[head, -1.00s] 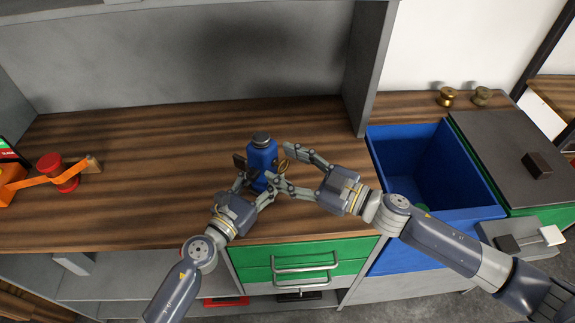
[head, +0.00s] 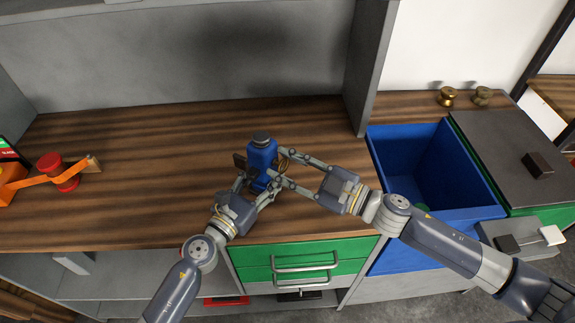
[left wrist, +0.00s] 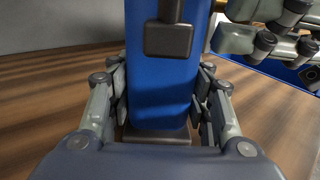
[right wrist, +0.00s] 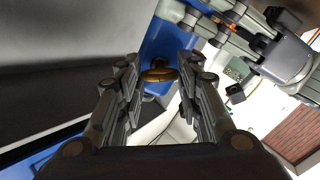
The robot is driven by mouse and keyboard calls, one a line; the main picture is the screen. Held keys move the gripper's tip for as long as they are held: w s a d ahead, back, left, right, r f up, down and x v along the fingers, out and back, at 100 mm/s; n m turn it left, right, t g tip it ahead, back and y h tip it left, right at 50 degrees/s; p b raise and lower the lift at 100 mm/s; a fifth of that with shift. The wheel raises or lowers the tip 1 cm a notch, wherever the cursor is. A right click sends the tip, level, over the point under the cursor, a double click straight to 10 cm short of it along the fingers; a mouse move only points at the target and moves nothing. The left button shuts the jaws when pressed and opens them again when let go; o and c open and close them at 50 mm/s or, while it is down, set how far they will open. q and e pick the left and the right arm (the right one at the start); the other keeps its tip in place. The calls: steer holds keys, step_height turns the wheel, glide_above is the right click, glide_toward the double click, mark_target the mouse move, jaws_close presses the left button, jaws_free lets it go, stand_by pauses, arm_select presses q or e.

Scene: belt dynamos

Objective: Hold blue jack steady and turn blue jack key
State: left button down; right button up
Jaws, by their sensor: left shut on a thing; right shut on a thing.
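The blue jack (head: 262,155) stands upright on the wooden counter, with a dark cap on top. It fills the middle of the left wrist view (left wrist: 162,95), with a dark block on its near side. My left gripper (head: 257,184) is shut on the lower part of the jack, a finger on each side. The brass ring-shaped key (right wrist: 159,75) sticks out of the jack's right side. My right gripper (head: 278,168) reaches in from the right with its fingers around the key. In the right wrist view the key lies between the fingertips; exact finger contact is hard to see.
A blue open bin (head: 410,165) stands right of the counter, beside a dark lid (head: 515,160). Two brass knobs (head: 447,97) sit at the back right. An orange and red device (head: 62,172) is at the far left. Green drawers (head: 300,262) are below. The counter's middle left is clear.

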steer(key=n, duration=0.6)
steer(key=shift+f, duration=0.1)
steer(key=n, duration=0.6)
steer(key=shift+f, duration=0.1)
stand_by(0.5)
steer(key=o, duration=1.1)
steer(key=shift+c, duration=0.2)
steer(key=shift+s, duration=0.1)
steer(key=v, duration=1.2)
